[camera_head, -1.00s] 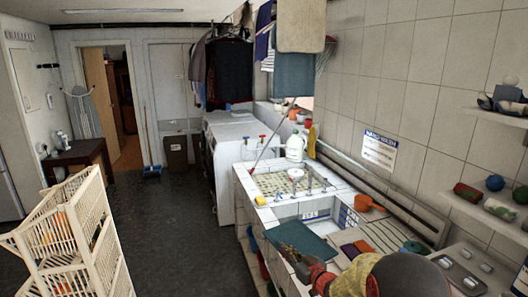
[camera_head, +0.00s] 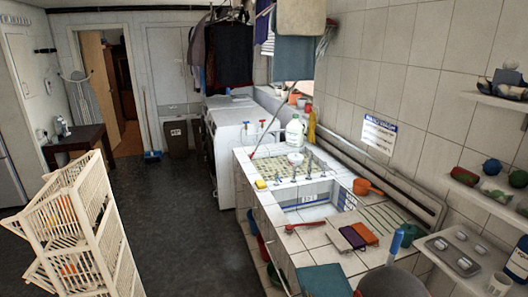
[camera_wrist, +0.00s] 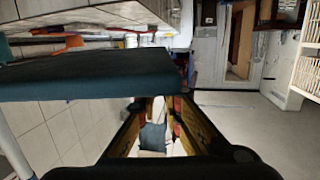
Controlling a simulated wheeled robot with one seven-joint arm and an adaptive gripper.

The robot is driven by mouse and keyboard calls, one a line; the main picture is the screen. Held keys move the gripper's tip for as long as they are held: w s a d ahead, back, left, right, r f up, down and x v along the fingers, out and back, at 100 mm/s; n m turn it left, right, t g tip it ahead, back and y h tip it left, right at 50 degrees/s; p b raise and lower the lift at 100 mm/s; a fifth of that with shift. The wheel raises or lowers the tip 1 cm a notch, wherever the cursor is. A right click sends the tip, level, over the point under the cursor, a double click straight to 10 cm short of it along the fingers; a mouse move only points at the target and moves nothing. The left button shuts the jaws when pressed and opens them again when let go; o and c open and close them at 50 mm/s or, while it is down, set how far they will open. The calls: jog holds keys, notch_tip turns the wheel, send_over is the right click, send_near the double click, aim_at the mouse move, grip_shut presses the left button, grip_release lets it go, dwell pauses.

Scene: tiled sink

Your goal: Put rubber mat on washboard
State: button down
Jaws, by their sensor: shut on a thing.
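The rubber mat (camera_head: 325,281) is a flat dark teal slab at the bottom of the head view, partly cut off by the frame edge. In the wrist view the mat (camera_wrist: 90,76) spans the left side, and my gripper (camera_wrist: 158,108) is shut on its edge at the right end. The gripper is hidden in the head view. A ribbed light surface (camera_head: 388,224), which looks like the washboard, lies right of the basin. A purple pad (camera_head: 351,238) and an orange pad (camera_head: 365,233) rest at its near left side. The mat is nearer to me than this surface.
The white basin (camera_head: 308,207) is behind the pads. A red brush (camera_head: 305,227) lies on the front tiles. An orange scoop (camera_head: 367,187), a green cup (camera_head: 413,234) and a blue-capped upright item (camera_head: 394,246) stand around the ribbed surface. A wall shelf (camera_head: 478,196) is at right.

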jog(key=s+d+f, duration=0.1)
jog(key=s, duration=0.1)
jog(key=s+d+f+m+h, duration=0.1)
jog(key=s, duration=0.1)
jog(key=s+d+h, duration=0.1)
jog(key=s, duration=0.1)
jog(key=shift+s+d+f+b, duration=0.2)
jog(key=shift+f+b, duration=0.1)
jog(key=shift+f, duration=0.1)
notch_tip(320, 180, down, 10)
jog(key=b, duration=0.9)
jog(key=shift+r, duration=0.25)
jog(key=shift+a, duration=0.2)
